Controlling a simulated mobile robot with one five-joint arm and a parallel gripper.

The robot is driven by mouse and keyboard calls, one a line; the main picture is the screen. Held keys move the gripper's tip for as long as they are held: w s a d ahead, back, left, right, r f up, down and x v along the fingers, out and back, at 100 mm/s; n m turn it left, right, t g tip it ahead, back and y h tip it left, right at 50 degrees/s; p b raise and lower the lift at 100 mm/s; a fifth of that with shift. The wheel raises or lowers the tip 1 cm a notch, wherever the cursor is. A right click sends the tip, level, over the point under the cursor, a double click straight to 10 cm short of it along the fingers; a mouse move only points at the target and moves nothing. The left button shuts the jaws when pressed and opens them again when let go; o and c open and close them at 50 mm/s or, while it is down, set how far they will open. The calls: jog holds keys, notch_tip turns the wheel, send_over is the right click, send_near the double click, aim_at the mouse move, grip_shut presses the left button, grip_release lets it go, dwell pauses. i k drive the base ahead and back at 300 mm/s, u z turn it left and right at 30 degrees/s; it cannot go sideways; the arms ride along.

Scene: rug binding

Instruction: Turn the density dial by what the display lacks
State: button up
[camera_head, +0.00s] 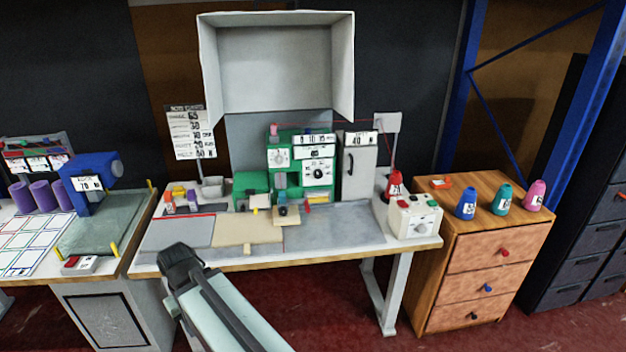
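A green sewing machine (254,185) stands at the back of the middle table. Its upright front has a white panel with a round black dial (318,173) and a second pale dial (279,156) to the left. I cannot tell which one is the density dial. A small number strip (314,139) sits on top of the machine, with a small display (319,152) below it, too small to read surely. My gripper (182,258) is dark and hangs in front of the table's left front edge, well apart from the dials. Its fingers cannot be made out.
A grey cabinet (359,170) marked 40 stands right of the machine. A white control box (415,221) sits at the table's right end, near a red cone (394,184). A number card (188,132) stands at left. The wooden drawer unit (485,250) bears several cones.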

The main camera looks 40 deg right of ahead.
aim_at(318, 173)
jog(key=u, duration=0.05)
jog(key=i, duration=1)
